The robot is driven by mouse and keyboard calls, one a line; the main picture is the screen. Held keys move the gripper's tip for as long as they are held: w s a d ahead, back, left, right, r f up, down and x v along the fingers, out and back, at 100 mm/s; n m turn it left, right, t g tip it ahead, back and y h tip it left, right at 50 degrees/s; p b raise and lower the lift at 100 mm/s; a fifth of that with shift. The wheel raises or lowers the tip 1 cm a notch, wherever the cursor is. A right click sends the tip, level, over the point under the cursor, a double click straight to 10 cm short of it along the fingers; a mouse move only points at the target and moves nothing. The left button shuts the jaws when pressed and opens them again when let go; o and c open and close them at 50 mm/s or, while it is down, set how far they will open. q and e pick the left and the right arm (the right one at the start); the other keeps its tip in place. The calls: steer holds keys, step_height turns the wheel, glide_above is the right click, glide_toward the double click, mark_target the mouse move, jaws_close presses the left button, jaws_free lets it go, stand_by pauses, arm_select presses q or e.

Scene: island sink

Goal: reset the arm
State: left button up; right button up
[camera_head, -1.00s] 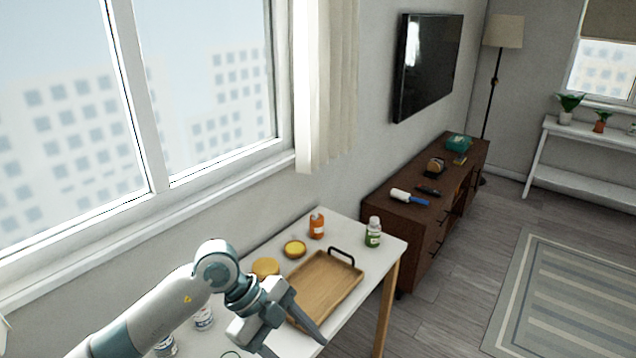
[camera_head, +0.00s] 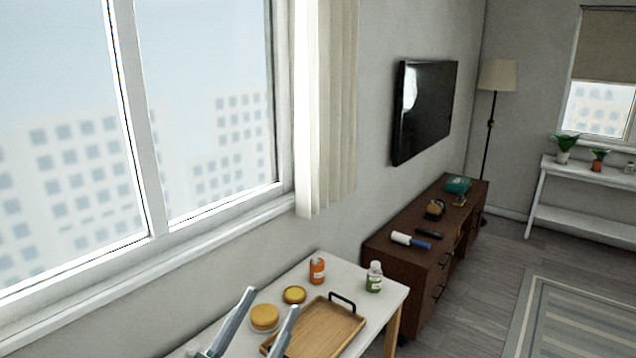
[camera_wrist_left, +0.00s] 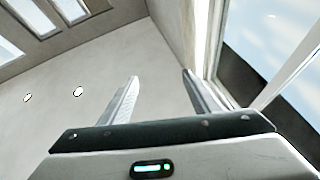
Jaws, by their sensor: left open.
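My left gripper (camera_head: 262,318) shows at the bottom of the head view. Its two fingers point up and stand apart, with nothing between them. In the left wrist view the fingers (camera_wrist_left: 160,82) are also spread and empty, facing the wall and ceiling beside a window. The rest of the left arm is hardly in the head view. My right gripper is not in view.
A brown cabinet (camera_head: 400,265) stands beyond. The window (camera_head: 215,110) is at left.

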arm_select(q)
steer(key=s+a+f+n+g+y, duration=0.2)
steer(key=a+f+n+g+y, duration=0.3)
steer(key=f, duration=0.6)
steer(key=s+a+f+n+g+y, duration=0.25)
steer(key=a+f+y, duration=0.35)
steer(key=a+f, duration=0.3)
steer(key=s+f+m+g, duration=0.1)
steer(key=s+f+g, duration=0.4)
steer(key=s+f, duration=0.55)
steer(key=s+f+m+g, duration=0.2)
steer(key=s+f+g, duration=0.4)
steer(key=s, duration=0.7)
step_height(320, 180, down, 34)
steer(key=s+b, duration=0.1)
steer(key=b, duration=0.4)
steer(key=s+a+f+b, duration=0.1)
steer(key=s+f+b, duration=0.1)
steer(key=s+f, duration=0.6)
steer(key=s+a+f+g+b, duration=0.1)
steer(key=s+f+b, duration=0.2)
steer(key=s+f, duration=0.6)
step_height(320, 180, down, 5)
steer(key=shift+f, duration=0.2)
